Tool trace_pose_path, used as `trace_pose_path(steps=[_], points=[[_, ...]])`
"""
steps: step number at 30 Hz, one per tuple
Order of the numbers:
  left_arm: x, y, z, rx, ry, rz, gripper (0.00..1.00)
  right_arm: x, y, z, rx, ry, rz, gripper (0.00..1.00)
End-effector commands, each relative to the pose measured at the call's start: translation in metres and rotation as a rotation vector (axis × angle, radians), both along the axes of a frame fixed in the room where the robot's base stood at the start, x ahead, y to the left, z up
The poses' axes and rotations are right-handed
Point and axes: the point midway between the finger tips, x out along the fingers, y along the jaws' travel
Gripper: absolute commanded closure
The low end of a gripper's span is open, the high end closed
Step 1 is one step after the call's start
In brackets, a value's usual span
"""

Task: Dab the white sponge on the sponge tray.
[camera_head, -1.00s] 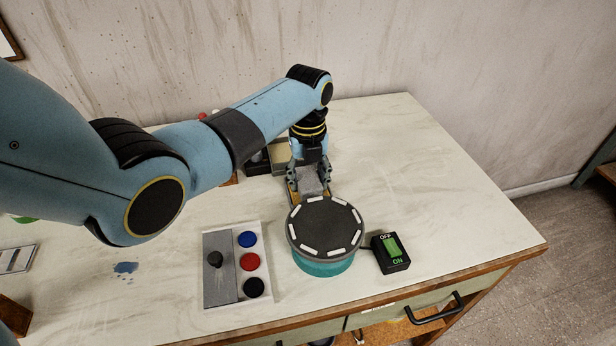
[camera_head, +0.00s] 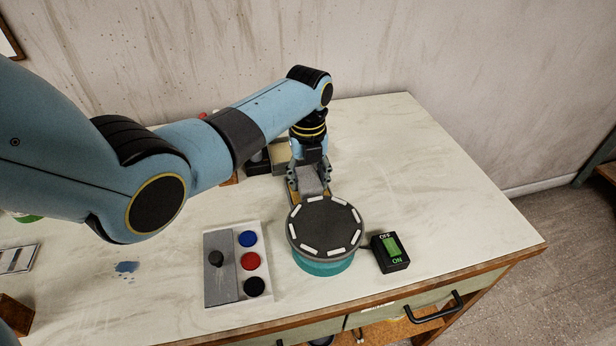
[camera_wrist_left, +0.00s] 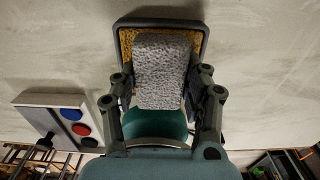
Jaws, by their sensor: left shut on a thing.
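My left gripper (camera_head: 310,184) is shut on the white sponge (camera_wrist_left: 161,72), a rough, light grey-white block. The sponge also shows between the fingers in the head view (camera_head: 311,177). The sponge tray (camera_wrist_left: 203,40) has a dark rim and a yellow-orange inside, which shows beside and beyond the sponge in the wrist view. The sponge is over the tray and hides much of its inside. I cannot tell whether they touch. In the head view only a strip of the tray (camera_head: 294,197) shows behind the round turntable. My right gripper is not in view.
The turntable (camera_head: 325,225), a dark disc with white blocks on a teal base, stands just in front of the tray. A button panel (camera_head: 220,285) is left of it and a green switch box (camera_head: 391,253) right. The table's right side is clear.

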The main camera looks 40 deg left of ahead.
Motion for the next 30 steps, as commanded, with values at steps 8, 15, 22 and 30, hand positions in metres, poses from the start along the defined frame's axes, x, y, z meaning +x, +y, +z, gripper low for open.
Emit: trace_pose_path(steps=[8, 15, 22, 30], points=[[-0.002, 0.0, 0.012, -0.001, 0.003, 0.0, 0.79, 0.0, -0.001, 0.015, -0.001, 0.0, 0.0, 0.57], [-0.001, 0.0, 0.033, -0.001, 0.002, 0.0, 0.79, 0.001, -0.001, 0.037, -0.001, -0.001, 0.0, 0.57], [-0.001, 0.0, 0.052, 0.0, 0.001, 0.0, 0.79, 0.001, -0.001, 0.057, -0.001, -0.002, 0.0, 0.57], [-0.001, 0.0, 0.07, 0.0, 0.001, 0.0, 0.79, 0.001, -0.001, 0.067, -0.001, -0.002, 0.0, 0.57]])
